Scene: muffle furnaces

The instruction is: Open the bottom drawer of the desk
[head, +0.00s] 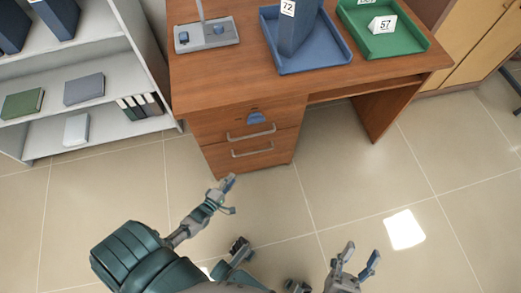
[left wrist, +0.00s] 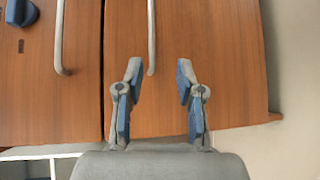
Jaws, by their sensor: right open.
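The wooden desk (head: 190,75) has two stacked drawers at its left. The bottom drawer (head: 230,164) looks shut, with a grey bar handle (head: 252,151). In the left wrist view, turned sideways, the bottom drawer (left wrist: 225,60) is the right panel and its handle (left wrist: 151,35) runs upright. My left gripper (head: 231,195) is open and empty in front of the drawers; in the left wrist view its fingertips (left wrist: 158,68) are spread near the handle's lower end, with no clear contact. My right gripper (head: 362,254) is open and empty over the floor, right of the drawers.
The upper drawer (head: 215,131) has its own handle and a blue part (head: 257,118) above it. A blue tray (head: 315,61) and a green tray (head: 395,46) stand on the desk. A white shelf (head: 90,137) is at left. The floor before the desk is clear.

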